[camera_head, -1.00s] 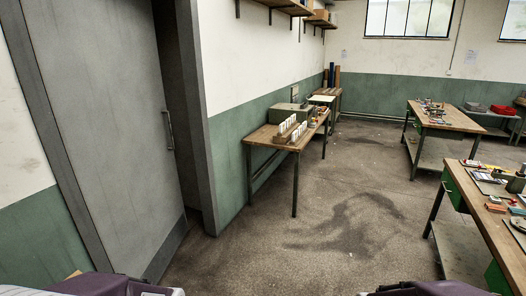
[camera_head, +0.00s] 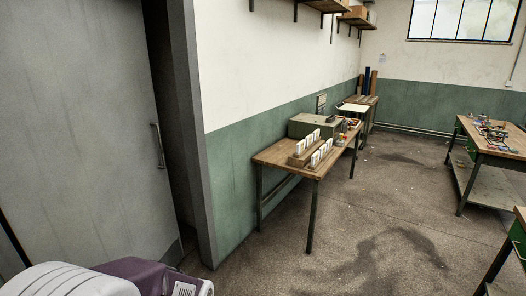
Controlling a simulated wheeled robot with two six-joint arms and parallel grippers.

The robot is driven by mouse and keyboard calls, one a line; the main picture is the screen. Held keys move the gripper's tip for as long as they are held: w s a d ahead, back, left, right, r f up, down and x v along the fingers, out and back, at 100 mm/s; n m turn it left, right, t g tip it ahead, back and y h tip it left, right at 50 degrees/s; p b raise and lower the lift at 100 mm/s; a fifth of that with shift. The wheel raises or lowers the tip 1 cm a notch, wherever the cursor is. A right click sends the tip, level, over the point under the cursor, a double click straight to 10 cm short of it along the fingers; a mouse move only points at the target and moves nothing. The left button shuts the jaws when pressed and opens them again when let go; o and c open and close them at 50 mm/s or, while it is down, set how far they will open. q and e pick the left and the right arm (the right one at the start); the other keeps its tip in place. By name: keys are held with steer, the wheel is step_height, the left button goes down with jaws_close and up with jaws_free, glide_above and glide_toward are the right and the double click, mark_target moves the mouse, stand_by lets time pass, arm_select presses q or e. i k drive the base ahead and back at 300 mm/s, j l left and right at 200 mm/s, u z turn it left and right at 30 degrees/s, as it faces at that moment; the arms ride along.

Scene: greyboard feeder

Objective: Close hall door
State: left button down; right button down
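The hall door (camera_head: 85,120) is a tall grey metal panel at the left of the head view. It has a vertical bar handle (camera_head: 157,144) near its right edge. A dark narrow gap (camera_head: 181,120) shows between the door's right edge and the grey door frame (camera_head: 200,130). A white and purple part of my arm shows at the bottom left, in front of the door's lower part. Neither gripper's fingers show in the view.
A wooden workbench (camera_head: 278,155) with white cards in wooden holders and a grey box stands along the green and white wall. Another workbench (camera_head: 490,140) stands at the right. The concrete floor (camera_head: 350,240) between them is clear.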

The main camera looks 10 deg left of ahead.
mark_target(84, 180)
steer(key=i+j+u, duration=0.25)
steer(key=i+u, duration=0.55)
steer(key=i, duration=0.25)
steer(key=i+u, duration=0.35)
steer(key=i, duration=0.2)
steer(key=i+l+u, duration=0.25)
steer(key=i+u, duration=0.15)
steer(key=i, duration=0.1)
